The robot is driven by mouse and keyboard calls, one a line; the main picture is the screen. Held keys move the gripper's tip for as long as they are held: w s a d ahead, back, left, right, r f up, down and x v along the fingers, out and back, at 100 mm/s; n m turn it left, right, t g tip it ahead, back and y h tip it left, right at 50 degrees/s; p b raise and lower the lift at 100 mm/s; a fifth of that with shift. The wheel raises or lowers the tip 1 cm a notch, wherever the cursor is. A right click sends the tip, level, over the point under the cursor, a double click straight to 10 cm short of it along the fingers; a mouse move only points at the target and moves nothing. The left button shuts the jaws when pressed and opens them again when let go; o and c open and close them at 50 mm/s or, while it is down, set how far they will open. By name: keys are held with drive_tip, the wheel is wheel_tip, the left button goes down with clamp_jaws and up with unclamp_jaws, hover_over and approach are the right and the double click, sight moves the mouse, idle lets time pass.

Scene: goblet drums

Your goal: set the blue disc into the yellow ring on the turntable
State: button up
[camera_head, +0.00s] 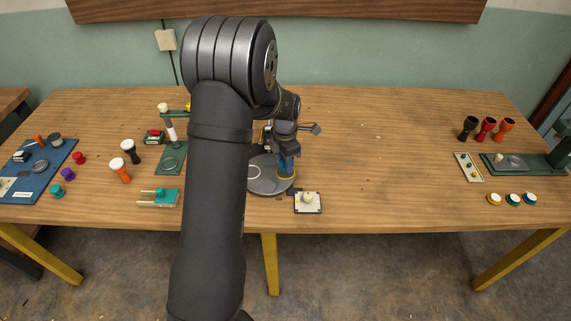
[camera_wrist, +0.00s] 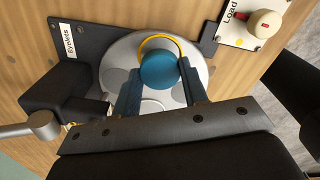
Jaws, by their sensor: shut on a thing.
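The blue disc (camera_wrist: 159,71) is held between the blue fingers of my gripper (camera_wrist: 160,76) in the wrist view. The yellow ring (camera_wrist: 176,41) lies on the grey turntable (camera_wrist: 113,79), and the disc overlaps its near part in that view. The far arc of the ring shows beyond the disc, so the two look off-centre. Whether the disc touches the ring cannot be told. In the head view my gripper (camera_head: 286,166) is low over the turntable's right side (camera_head: 264,188), just above the ring (camera_head: 286,179). The disc is not distinct there, and my arm hides the turntable's left part.
A white plate marked "Load" with a cream knob (camera_head: 308,199) stands close right of the turntable. A dark base labelled "Eyelets" (camera_wrist: 70,48) borders it. A teal fixture (camera_head: 160,197) and small drums (camera_head: 131,152) stand left. The table's right middle is clear.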

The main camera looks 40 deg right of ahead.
drive_tip(key=shift+f, duration=0.9)
drive_tip(key=shift+f, duration=0.6)
drive_tip(key=o, duration=0.9)
drive_tip(key=shift+a+f, duration=0.1)
drive_tip(key=shift+f, duration=0.05)
drive_tip(key=shift+o, duration=0.2)
drive_tip(key=shift+s+a, duration=0.1)
drive_tip(key=shift+s, duration=0.05)
wheel_tip(320, 180, up, 14)
drive_tip(key=shift+d+f, duration=0.2)
drive_tip(key=shift+f, duration=0.05)
